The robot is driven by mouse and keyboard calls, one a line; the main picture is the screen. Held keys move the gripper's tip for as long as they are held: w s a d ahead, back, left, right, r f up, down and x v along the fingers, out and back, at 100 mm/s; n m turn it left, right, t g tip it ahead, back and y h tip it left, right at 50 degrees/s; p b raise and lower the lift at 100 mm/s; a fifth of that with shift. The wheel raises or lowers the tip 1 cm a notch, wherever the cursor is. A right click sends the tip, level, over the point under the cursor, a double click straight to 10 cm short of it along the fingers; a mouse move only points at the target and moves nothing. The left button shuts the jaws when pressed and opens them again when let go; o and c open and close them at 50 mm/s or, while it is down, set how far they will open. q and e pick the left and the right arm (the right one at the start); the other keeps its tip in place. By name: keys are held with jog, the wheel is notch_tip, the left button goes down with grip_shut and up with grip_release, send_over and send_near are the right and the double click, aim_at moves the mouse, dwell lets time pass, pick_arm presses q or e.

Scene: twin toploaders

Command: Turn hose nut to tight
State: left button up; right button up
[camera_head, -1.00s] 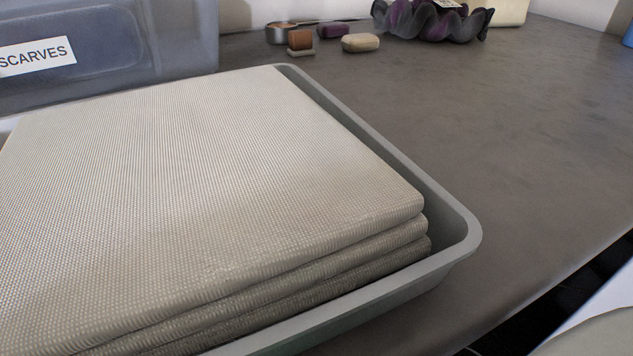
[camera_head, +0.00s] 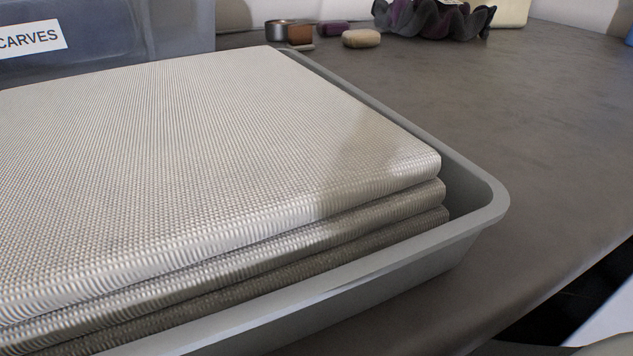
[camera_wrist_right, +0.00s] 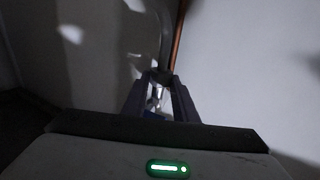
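The hose nut is not clearly made out in either view. In the right wrist view, the two dark fingers of my right gripper (camera_wrist_right: 160,82) stand apart and point away from the camera. A small silvery metal piece (camera_wrist_right: 157,96) shows between them, and a dark fitting at the tips joins a grey hose-like shape (camera_wrist_right: 165,42) rising above. It is too dark to tell whether the fingers touch or clamp it. My left gripper is not in view.
The head view shows a grey tray (camera_head: 480,212) holding folded beige cloths (camera_head: 220,130) on a dark countertop (camera_head: 560,120). A bin labelled scarves (camera_head: 130,40), soaps (camera_head: 361,38) and a wavy bowl (camera_head: 430,20) stand behind. A copper-coloured pipe (camera_wrist_right: 178,35) runs beside the hose along a pale surface.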

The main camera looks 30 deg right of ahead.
jog(key=m+h, duration=0.1)
jog(key=m+g+h, duration=0.1)
jog(key=g+h+b, duration=0.1)
jog(key=shift+w+a+f+m+h, duration=0.2)
jog(key=shift+w+a+m+h, duration=0.1)
jog(key=shift+m+h, duration=0.1)
jog(key=shift+m+g+h+b, duration=0.8)
jog(key=shift+g+b, duration=0.1)
jog(key=shift+b, duration=0.3)
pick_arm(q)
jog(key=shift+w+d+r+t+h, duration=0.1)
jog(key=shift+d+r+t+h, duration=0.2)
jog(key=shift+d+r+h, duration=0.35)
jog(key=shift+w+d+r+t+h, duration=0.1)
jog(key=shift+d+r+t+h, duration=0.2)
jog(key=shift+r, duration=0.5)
pick_arm(e)
jog(key=shift+r+g+h, duration=0.25)
jog(key=shift+g+h, duration=0.05)
jog(key=shift+g, duration=0.1)
jog(key=o, duration=1.1)
